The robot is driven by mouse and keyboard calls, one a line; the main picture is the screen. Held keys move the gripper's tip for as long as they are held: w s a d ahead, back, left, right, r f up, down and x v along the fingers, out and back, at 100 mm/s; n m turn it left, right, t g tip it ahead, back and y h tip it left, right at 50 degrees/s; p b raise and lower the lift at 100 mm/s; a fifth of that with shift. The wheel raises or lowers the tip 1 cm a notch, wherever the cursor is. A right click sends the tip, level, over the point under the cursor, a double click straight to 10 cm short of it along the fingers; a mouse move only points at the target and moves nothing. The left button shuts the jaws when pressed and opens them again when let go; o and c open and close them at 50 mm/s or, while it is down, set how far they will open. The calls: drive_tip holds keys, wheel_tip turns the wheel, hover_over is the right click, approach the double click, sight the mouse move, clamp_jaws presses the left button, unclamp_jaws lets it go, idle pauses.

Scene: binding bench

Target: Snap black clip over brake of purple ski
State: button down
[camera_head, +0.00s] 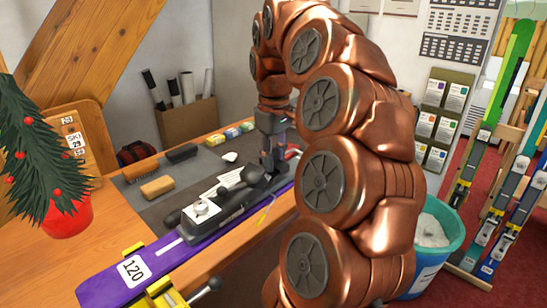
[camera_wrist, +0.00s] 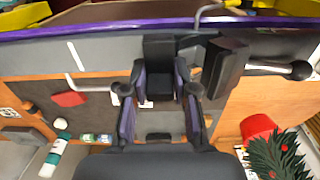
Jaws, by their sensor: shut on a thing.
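The purple ski (camera_head: 110,283), marked 120, lies along the front of the bench with a dark binding (camera_head: 225,205) on it. Its purple edge (camera_wrist: 120,31) crosses the top of the wrist view. My gripper (camera_head: 272,168) is low at the binding's far end. In the wrist view my gripper (camera_wrist: 158,92) is shut on a black block, likely the clip (camera_wrist: 158,58), held between its fingers. A thin bent metal rod (camera_wrist: 200,14), perhaps a brake arm, is beside the ski's edge. I cannot tell whether the clip touches the brake.
Yellow vises (camera_head: 165,294) hold the ski, one with a lever handle (camera_head: 205,290). Brushes (camera_head: 157,187) and small boxes (camera_head: 230,133) lie on the dark mat (camera_head: 190,205). A small tree in a red pot (camera_head: 68,218) stands at left. A teal bin (camera_head: 435,235) stands at right.

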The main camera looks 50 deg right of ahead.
sight(274, 150)
drive_tip(key=shift+s+f+b, duration=0.1)
drive_tip(key=shift+f+b, duration=0.35)
drive_tip(key=shift+f, duration=0.15)
idle(0.8)
drive_tip(key=c, duration=0.8)
unclamp_jaws()
drive_tip(key=o, duration=0.5)
drive_tip(key=shift+c, duration=0.2)
drive_tip(key=shift+r, duration=0.1)
drive_tip(key=shift+r+p, duration=2.8)
drive_tip(key=shift+r, duration=2.15)
